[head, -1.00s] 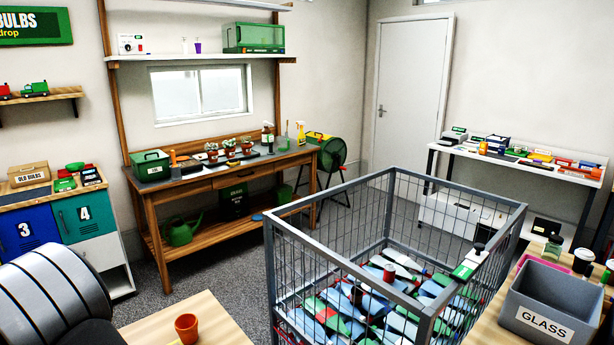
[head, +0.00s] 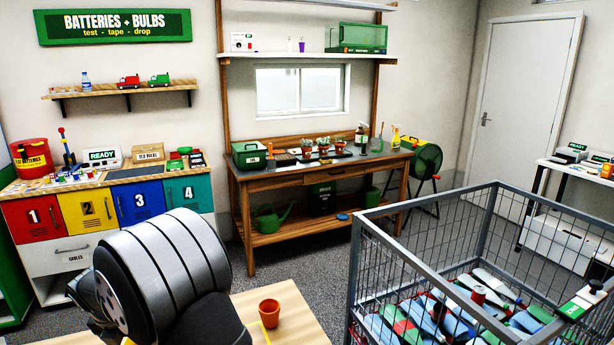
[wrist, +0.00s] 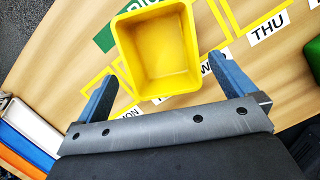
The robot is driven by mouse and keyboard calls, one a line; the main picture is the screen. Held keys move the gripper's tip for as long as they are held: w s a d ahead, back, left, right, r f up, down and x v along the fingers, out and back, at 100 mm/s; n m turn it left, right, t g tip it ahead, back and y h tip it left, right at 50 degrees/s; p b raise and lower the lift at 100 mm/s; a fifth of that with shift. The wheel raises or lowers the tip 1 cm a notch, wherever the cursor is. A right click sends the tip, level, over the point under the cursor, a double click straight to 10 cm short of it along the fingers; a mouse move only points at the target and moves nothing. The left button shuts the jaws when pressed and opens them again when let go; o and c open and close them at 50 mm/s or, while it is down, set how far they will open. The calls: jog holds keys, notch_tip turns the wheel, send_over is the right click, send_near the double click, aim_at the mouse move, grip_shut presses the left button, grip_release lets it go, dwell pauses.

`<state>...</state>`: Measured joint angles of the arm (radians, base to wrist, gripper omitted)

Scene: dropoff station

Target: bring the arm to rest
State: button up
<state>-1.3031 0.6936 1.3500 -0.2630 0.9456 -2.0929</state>
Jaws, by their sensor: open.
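My gripper (wrist: 165,90) shows in the wrist view with its two blue fingers spread wide apart. It is open. A yellow open bin (wrist: 158,54) stands below and ahead of it on a wooden surface (wrist: 60,78); the bin looks empty, and I cannot tell how far the fingers are above it. In the head view a thick silver and black part of my arm fills the lower left, and the gripper itself is not seen there.
In the wrist view, yellow outlines and day labels such as THU (wrist: 267,31) mark the surface. In the head view, a terracotta pot (head: 269,313) stands on a wooden top beside my arm. A wire cage (head: 357,250) of mixed items stands right. Grey floor lies between cage and workbench (head: 300,180).

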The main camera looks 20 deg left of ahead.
jog(key=x, duration=0.7)
jog(key=shift+f, duration=0.15)
jog(key=shift+w+a, duration=0.1)
notch_tip(320, 180, up, 4)
jog(key=shift+f, duration=0.1)
jog(key=w+d+r, duration=0.7)
jog(key=d, duration=0.2)
notch_tip(320, 180, up, 13)
jog(key=w+d+m+h, duration=0.1)
jog(key=w+d+m, duration=0.5)
jog(key=w+d, duration=1.1)
jog(key=shift+h, duration=0.3)
jog(key=shift+a, duration=0.1)
jog(key=s+a+n+y, duration=0.1)
jog(key=s+a+n, duration=0.4)
jog(key=s+a, duration=0.9)
jog(key=shift+s+a, duration=0.15)
jog(key=shift+a, duration=0.05)
